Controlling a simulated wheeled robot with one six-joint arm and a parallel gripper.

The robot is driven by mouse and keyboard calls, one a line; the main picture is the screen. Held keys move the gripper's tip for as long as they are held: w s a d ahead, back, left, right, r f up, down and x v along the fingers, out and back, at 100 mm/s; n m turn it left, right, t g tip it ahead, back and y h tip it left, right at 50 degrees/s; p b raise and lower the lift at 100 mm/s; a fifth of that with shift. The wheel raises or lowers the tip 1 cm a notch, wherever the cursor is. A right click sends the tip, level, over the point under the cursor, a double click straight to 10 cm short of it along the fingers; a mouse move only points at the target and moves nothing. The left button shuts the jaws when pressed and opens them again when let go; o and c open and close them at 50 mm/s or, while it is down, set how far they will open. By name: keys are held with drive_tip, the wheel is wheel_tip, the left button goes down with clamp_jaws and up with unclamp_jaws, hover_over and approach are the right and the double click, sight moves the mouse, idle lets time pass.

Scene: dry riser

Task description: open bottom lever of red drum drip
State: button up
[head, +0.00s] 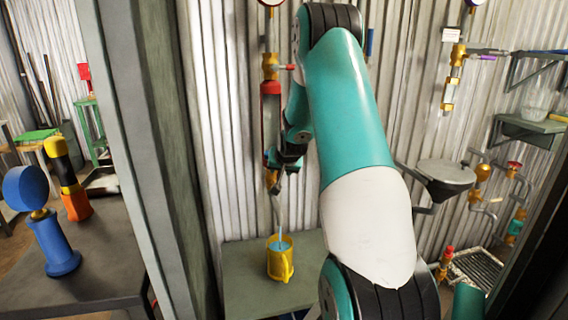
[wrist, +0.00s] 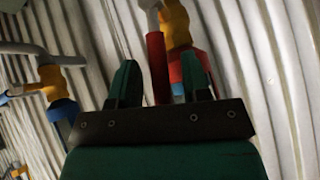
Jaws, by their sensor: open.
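The red drum drip (head: 270,108) is an upright red cylinder with brass fittings on the corrugated wall. My gripper (head: 279,160) is at its lower end, partly covering the bottom fitting. In the wrist view my gripper (wrist: 162,80) is open, its two fingers apart. A red bar (wrist: 157,66), which looks like the bottom lever, shows between them beside a brass fitting (wrist: 176,25). I cannot tell whether the fingers touch it. A thin pale stream runs from below the gripper into a yellow mug (head: 281,265), which has blue liquid inside.
The mug stands on a grey-green table (head: 243,280). A grey post (head: 150,150) stands left of it. A dark table (head: 75,265) with blue and orange objects is further left. A round grey pan (head: 446,172) and several wall fittings are on the right.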

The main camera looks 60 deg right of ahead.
drive_tip(key=v, duration=1.7)
